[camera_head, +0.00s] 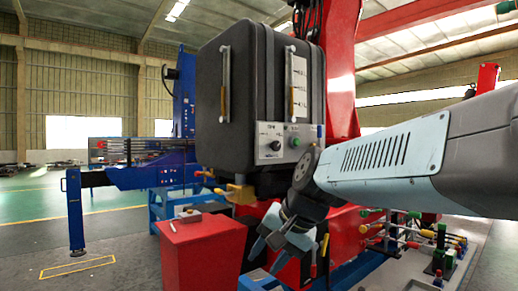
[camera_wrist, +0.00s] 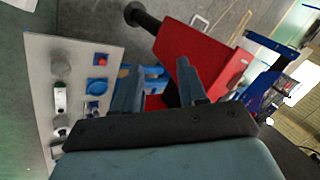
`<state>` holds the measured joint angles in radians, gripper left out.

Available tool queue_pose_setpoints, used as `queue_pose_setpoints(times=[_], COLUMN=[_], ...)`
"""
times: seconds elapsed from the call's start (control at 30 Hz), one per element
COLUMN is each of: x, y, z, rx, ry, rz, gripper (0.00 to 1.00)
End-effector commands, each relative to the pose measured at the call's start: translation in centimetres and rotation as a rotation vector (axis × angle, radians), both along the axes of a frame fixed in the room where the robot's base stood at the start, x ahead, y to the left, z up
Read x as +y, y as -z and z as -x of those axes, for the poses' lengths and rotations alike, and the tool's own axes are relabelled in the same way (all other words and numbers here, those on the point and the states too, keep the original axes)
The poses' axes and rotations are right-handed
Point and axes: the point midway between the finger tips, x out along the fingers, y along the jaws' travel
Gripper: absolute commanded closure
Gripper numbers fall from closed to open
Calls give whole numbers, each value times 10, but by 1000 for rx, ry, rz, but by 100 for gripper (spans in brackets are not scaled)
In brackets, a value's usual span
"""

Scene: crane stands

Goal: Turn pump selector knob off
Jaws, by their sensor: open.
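A small silver control panel (camera_head: 283,146) on the front of the black tank carries a dark round knob (camera_head: 276,144) and a green button (camera_head: 295,142). The labels are too small to read. The wrist view shows a grey panel (camera_wrist: 75,62) on the left, with a red button (camera_wrist: 101,60), blue-based controls and several dark and white fittings in a column. I cannot tell which control is the pump selector. My gripper (camera_head: 268,252) is open and empty, pointing down, below and apart from the tank. Its two fingers (camera_wrist: 158,78) lie right of the grey panel.
A red box (camera_head: 203,250) stands to the lower left of my gripper; a red box also shows in the wrist view (camera_wrist: 195,55). A blue support leg (camera_head: 75,215) stands left. Red and green valves (camera_head: 440,240) stand right. Green floor (camera_head: 30,215) is open at far left.

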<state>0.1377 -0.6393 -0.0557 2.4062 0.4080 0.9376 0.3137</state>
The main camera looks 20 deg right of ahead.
Motion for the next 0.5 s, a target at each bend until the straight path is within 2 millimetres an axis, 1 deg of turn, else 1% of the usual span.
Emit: queue_pose_setpoints(times=[0.03,0.17,0.2,0.27,0.37,0.47,0.5], x=[-4,-15,-20,-31,-55,-87,-101], y=[-10,-38,-49,-65,-92,-122,-133], z=[-12,-43,-53,-68,-91,-112,-119], rx=[14,41,47,57,71,79,83], ry=[105,361,436,544,710,857,908], rz=[-115,-428,-526,-674,-925,-1182,-1286], gripper=[53,41,37,35,35,35,35])
